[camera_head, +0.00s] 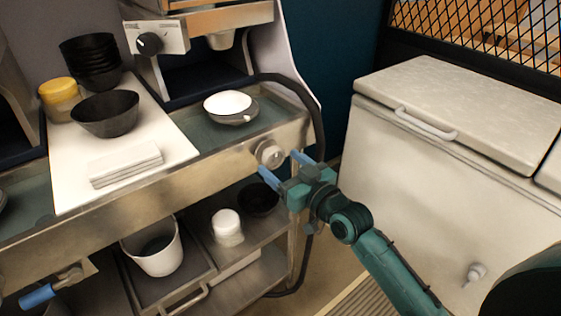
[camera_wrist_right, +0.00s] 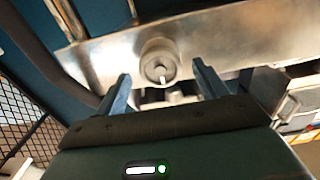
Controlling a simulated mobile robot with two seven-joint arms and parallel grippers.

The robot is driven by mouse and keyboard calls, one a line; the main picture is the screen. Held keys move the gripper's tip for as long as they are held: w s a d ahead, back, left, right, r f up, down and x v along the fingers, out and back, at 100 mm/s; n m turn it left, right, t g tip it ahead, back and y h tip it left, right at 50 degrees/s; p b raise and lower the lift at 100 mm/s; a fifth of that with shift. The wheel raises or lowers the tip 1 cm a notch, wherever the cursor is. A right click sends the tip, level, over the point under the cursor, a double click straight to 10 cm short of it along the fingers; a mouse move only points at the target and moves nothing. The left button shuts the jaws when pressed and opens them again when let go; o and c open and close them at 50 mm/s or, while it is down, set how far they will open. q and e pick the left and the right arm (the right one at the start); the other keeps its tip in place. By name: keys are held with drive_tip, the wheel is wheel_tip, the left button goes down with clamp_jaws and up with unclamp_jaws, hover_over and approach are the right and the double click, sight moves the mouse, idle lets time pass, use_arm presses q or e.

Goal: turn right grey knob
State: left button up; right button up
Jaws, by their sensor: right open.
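The right grey knob (camera_head: 270,153) is a round metal dial on the front face of the steel counter, at its right end. My right gripper (camera_head: 282,166) is open in front of it, with its blue fingers pointing at the counter face. In the right wrist view the knob (camera_wrist_right: 160,62) lies ahead, centred between the two fingertips (camera_wrist_right: 161,72). The fingers do not appear to grip it; the exact remaining gap is hard to tell. My left gripper is not in view.
A black hose (camera_head: 318,125) runs down close to my right gripper. A bowl with white contents (camera_head: 228,106) stands on the counter above the knob. Shelves below hold a white bucket (camera_head: 154,246) and a white jar (camera_head: 227,226). A white chest freezer (camera_head: 430,180) stands right.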

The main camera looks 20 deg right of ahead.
drive_tip(key=shift+w+a, duration=0.25)
drive_tip(key=shift+w, duration=0.35)
drive_tip(key=shift+c, duration=0.5)
drive_tip(key=c, duration=0.8)
drive_tip(key=shift+c, duration=0.2)
